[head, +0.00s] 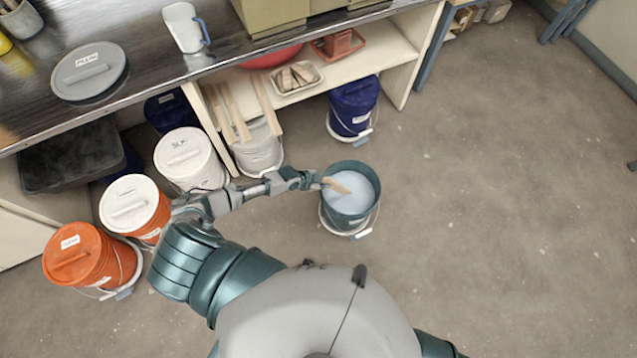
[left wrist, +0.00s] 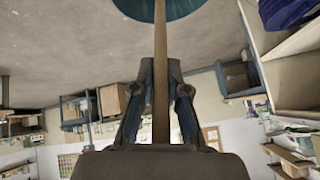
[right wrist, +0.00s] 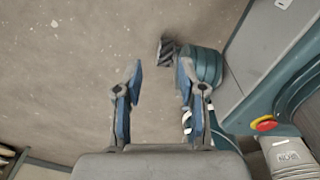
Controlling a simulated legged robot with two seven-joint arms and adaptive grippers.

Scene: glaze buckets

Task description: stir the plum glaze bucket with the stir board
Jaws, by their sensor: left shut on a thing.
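The open teal bucket (head: 347,221) stands on the floor, with pale bluish-white glaze (head: 355,195) inside; no label on it is readable. A grey lid marked PLUM (head: 89,72) lies on the counter. My left gripper (head: 314,180) is at the bucket's left rim, shut on the wooden stir board (head: 337,187). The board's end is over or in the glaze; its lower tip is hidden. In the left wrist view, the board (left wrist: 160,85) runs between the fingers (left wrist: 160,78) toward the bucket rim (left wrist: 185,8). My right gripper (right wrist: 160,85) is open and empty above the floor.
Lidded white (head: 185,158) and orange buckets (head: 90,257) stand at the left. A blue bucket (head: 353,105) stands by the shelf (head: 402,65). A white jug (head: 184,27) is on the counter. The floor at right is clear.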

